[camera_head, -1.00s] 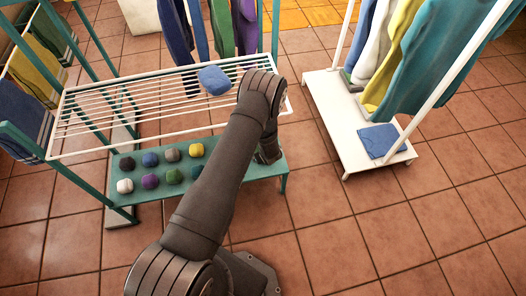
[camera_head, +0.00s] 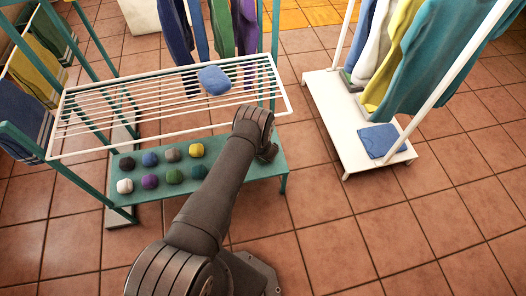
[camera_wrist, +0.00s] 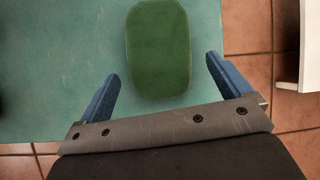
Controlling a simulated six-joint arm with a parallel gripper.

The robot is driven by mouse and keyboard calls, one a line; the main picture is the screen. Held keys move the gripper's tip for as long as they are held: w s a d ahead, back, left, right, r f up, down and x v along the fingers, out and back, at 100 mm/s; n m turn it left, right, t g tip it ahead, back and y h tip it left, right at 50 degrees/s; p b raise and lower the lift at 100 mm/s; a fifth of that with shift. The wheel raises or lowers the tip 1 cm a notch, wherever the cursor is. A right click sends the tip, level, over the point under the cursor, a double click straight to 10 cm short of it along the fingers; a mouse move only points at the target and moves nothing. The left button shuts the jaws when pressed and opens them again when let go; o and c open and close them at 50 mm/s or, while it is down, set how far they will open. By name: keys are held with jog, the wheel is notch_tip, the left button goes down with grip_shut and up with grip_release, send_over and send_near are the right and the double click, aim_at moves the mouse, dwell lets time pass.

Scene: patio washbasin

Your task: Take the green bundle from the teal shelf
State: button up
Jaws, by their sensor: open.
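The green bundle (camera_wrist: 158,48) lies on the teal shelf (camera_wrist: 60,70) in the wrist view, ahead of my gripper (camera_wrist: 162,68). My gripper is open, its two blue fingers apart, one on each side of the bundle's near end. The bundle is not gripped; I cannot tell the height gap. In the head view my gripper (camera_head: 268,152) is low over the right end of the teal shelf (camera_head: 235,166), and my arm hides what lies beneath it there. I cannot make out this bundle in that view.
Several coloured bundles (camera_head: 149,181) sit in two rows on the shelf's left part. A white wire rack (camera_head: 120,110) with a folded blue cloth (camera_head: 213,80) is above the shelf. A white clothes stand (camera_head: 340,120) is to the right, with clear tiled floor between.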

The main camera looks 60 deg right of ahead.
jog(key=shift+w+x, duration=0.25)
jog(key=shift+x, duration=2.35)
jog(key=shift+c, duration=0.4)
jog(key=c, duration=0.7)
